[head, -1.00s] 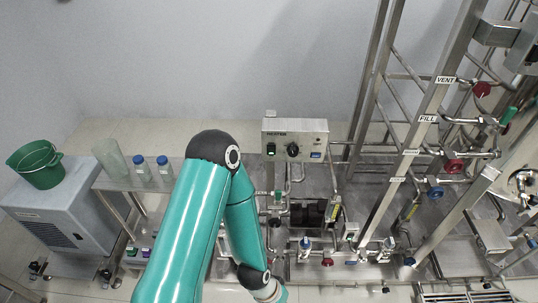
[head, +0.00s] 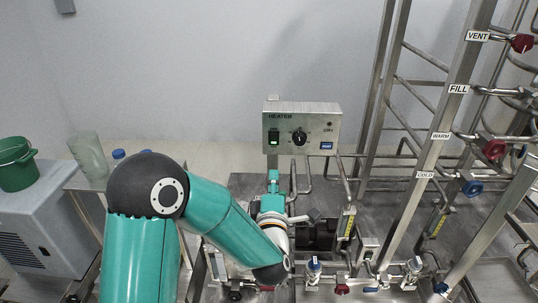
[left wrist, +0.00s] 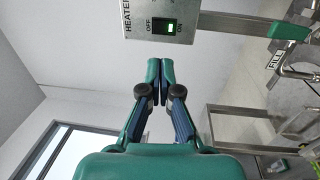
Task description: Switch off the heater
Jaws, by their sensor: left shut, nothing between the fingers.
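The heater box (head: 320,127) is a grey metal panel marked HEATER on a post. It carries a green-lit rocker switch (head: 274,138) at its left, a black knob (head: 299,137) in the middle and a small blue label at right. In the left wrist view the lit switch (left wrist: 169,27) sits beside OFF and ON lettering. My left gripper (head: 273,176) is below the box, pointing up towards the switch. In the left wrist view its fingertips (left wrist: 160,66) are together and empty, with a visible gap to the panel. My right gripper is out of view.
A steel frame with VENT, FILL, WARM and COLD labels (head: 440,136) and coloured valve handles stands at right. Pipes and valves (head: 345,225) lie below the box. A green bucket (head: 17,165) and bottles stand at left. The wall behind the box is clear.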

